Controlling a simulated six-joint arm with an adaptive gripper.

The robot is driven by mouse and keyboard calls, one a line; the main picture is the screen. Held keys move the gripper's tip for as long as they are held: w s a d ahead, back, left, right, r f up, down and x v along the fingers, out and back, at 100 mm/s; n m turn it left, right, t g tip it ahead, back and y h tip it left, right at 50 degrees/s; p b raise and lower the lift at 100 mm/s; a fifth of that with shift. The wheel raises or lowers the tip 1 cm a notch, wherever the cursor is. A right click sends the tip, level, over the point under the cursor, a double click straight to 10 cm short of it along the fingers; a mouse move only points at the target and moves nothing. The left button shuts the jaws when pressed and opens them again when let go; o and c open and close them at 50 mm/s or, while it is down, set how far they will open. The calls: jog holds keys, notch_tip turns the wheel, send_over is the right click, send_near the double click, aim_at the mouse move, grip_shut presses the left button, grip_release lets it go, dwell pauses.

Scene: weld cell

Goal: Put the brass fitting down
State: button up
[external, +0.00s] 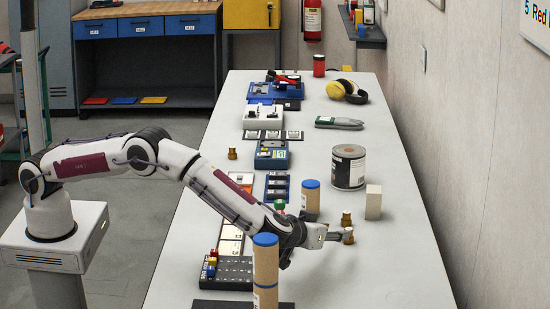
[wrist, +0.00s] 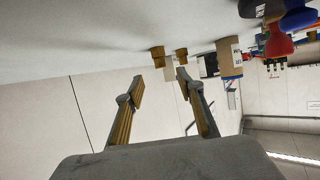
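Two brass fittings stand on the bench close together near my gripper (external: 338,236). The nearer brass fitting (external: 348,236) is right at the fingertips in the external view, and the farther brass fitting (external: 346,218) is just behind it. The wrist view shows one brass fitting (wrist: 157,57) and a second brass fitting (wrist: 182,54), both beyond the fingertips. In the wrist view my gripper (wrist: 160,76) has its fingers spread apart with nothing held between them. Another brass fitting (external: 232,153) stands farther back by the bench's left edge.
A pale block (external: 373,203), a large can (external: 348,167) and a blue-capped tube (external: 311,199) stand behind my gripper. Another blue-capped tube (external: 266,272) stands in front of my arm. The bench (external: 400,265) is clear to the right.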

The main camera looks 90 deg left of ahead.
jog(key=shift+r, duration=0.1)
jog(key=w+d+r+m+t+h, duration=0.1)
jog(key=w+r+m+t+h, duration=0.15)
jog(key=r, duration=0.85)
jog(key=w+d+r+m+t+h, duration=0.15)
jog(key=r+t, duration=0.25)
jog(key=r, duration=0.7)
jog(key=s+d+r+m+h, duration=0.35)
jog(key=s+r+h, duration=0.35)
jog(key=s+r, duration=0.45)
jog(key=s+f+m+g+h, duration=0.1)
jog(key=s+m+g+h, duration=0.2)
jog(key=s, duration=1.6)
jog(key=s+a+f+g+y, duration=0.1)
jog(key=s+a+f+g, duration=0.1)
jog(key=s, duration=0.7)
jog(key=s+a+f+g+y, duration=0.1)
jog(key=s+a+f, duration=0.3)
jog(key=s+f, duration=0.3)
jog(key=s+a+f+g+y, duration=0.1)
jog(key=s+f, duration=0.4)
jog(key=s, duration=0.8)
jog(key=a+g, duration=0.1)
jog(key=a, duration=0.1)
jog(key=shift+s+a+f+g, duration=0.15)
jog(key=shift+a+f+g, duration=0.1)
jog(key=shift+a+g, duration=0.15)
